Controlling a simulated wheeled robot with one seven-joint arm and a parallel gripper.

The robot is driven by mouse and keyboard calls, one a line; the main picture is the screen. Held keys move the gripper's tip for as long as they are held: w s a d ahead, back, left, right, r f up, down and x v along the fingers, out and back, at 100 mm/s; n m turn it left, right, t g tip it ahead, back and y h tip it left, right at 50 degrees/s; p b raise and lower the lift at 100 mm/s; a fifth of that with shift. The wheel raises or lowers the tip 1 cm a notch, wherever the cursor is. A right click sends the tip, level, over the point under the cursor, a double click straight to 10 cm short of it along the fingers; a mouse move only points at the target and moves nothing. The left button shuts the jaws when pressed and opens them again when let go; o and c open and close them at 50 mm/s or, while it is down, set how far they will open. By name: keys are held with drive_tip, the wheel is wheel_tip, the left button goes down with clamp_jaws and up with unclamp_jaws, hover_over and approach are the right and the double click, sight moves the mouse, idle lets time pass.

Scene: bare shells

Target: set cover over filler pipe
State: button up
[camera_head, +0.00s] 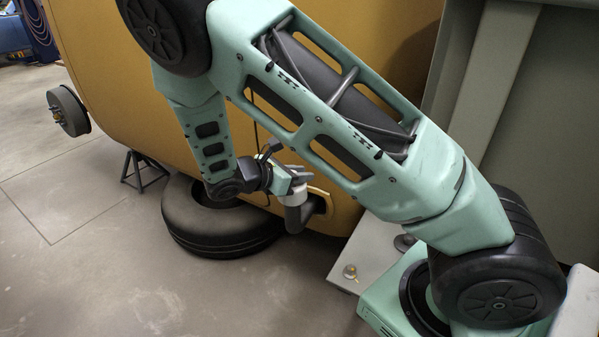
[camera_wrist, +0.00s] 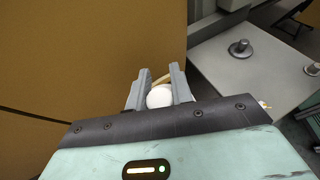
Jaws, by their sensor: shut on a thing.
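The white round cover (camera_wrist: 159,97) is between the two grey fingers of my gripper (camera_wrist: 158,72), which is shut on it. In the head view my gripper (camera_head: 291,178) is beside the orange shell, and the cover (camera_head: 297,196) shows as a pale band below the fingers. The grey filler pipe (camera_head: 294,217) comes out of a recess in the shell and bends upward. The cover is right at the pipe's upper end; I cannot tell whether it is seated on it or just above. In the wrist view the pipe is hidden beneath the cover.
The orange shell (camera_head: 390,30) stands close behind my gripper. A tyre (camera_head: 222,238) lies on the floor to the left, near a dark stand (camera_head: 143,172). A pale board (camera_wrist: 262,75) with metal knobs (camera_wrist: 240,48) is to the right. Open floor lies front left.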

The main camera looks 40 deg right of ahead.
drive_tip(key=shift+f, duration=0.3)
drive_tip(key=o, duration=0.9)
drive_tip(key=shift+o, duration=0.2)
drive_tip(key=shift+r, duration=0.55)
drive_tip(key=p+v, duration=0.3)
drive_tip(key=v, duration=0.8)
drive_tip(key=s+a+r+m+y, duration=0.3)
drive_tip(key=s+a+m+y, duration=0.2)
drive_tip(key=s, duration=0.7)
drive_tip(key=s+a+r+m+y, duration=0.4)
drive_tip(key=s+a+y, duration=0.5)
drive_tip(key=s, duration=0.3)
drive_tip(key=shift+a+r+m, duration=0.25)
drive_tip(key=shift+a+m, duration=0.25)
drive_tip(key=shift+a, duration=0.2)
